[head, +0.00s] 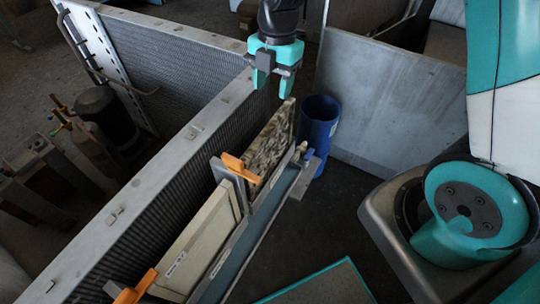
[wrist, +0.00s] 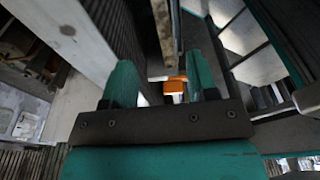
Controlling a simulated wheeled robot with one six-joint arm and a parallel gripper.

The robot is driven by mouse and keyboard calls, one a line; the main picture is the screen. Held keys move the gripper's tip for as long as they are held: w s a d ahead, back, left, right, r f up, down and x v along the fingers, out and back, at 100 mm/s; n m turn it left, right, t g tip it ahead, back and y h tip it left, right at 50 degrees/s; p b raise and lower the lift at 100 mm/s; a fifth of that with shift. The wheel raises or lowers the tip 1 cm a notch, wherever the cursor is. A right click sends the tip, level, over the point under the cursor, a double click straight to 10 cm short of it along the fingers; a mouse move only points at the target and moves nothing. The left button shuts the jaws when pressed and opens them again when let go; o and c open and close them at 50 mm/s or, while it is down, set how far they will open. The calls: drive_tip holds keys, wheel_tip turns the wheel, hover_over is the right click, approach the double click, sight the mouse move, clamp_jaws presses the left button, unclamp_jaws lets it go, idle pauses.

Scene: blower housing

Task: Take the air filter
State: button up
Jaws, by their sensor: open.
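A flat panel with a mottled grey-brown face, an air filter (head: 272,148), stands on edge in a slot beside the finned coil. A second, cream panel (head: 200,240) with a small label stands in the same row, nearer to me. My gripper (head: 272,84) is open and empty, above the far end of the mottled filter, and seems apart from it. In the wrist view the filter's narrow edge (wrist: 168,38) shows ahead, between the directions of my two teal fingers (wrist: 161,82). The filter's lower part is hidden in the slot.
An orange latch (head: 240,168) sits at the near end of the mottled filter; it also shows in the wrist view (wrist: 174,87). Another orange latch (head: 135,288) is nearer. A metal-framed coil (head: 170,165) runs along the left. A blue bin (head: 318,122) stands right of the filter.

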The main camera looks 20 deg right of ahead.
sight(270, 126)
drive_tip(key=f, duration=0.6)
drive_tip(key=a+f, duration=0.1)
drive_tip(key=f, duration=0.2)
drive_tip(key=shift+s, duration=0.4)
drive_tip(key=shift+s+a+f+p, duration=0.15)
drive_tip(key=shift+f+p, duration=0.2)
drive_tip(key=shift+f, duration=1)
drive_tip(key=shift+s+f+p, duration=0.1)
drive_tip(key=shift+f+p, duration=0.25)
drive_tip(key=shift+f, duration=0.95)
clamp_jaws()
